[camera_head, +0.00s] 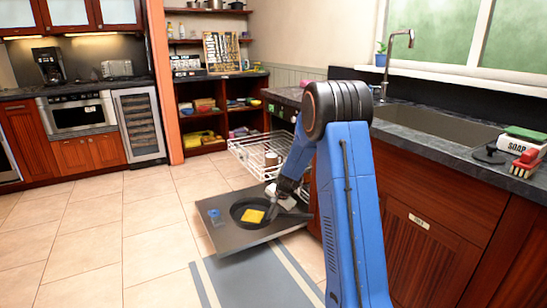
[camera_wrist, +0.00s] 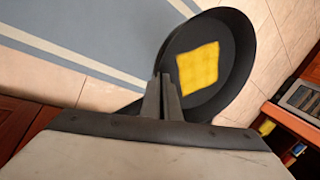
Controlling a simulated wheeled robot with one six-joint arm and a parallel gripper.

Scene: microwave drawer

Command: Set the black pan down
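The black pan (camera_head: 240,206) shows against the open dishwasher door in the head view, with a flat yellow piece (camera_head: 253,216) inside it. In the wrist view the pan (camera_wrist: 243,70) is just beyond my fingertips, with the yellow piece (camera_wrist: 198,68) in it. My gripper (camera_wrist: 164,95) has its fingers close together at the pan's near side and seems shut on the handle, which they mostly hide. Floor tiles and mat show around the pan in the wrist view, so it appears held in the air. Its height above the door is unclear.
The lowered dishwasher door (camera_head: 232,240) has a small blue item (camera_head: 214,215) at its left. A white wire rack (camera_head: 250,150) is pulled out behind. A grey-blue mat (camera_head: 250,280) lies in front. The sink counter (camera_head: 440,150) stands at right. The tiled floor at left is clear.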

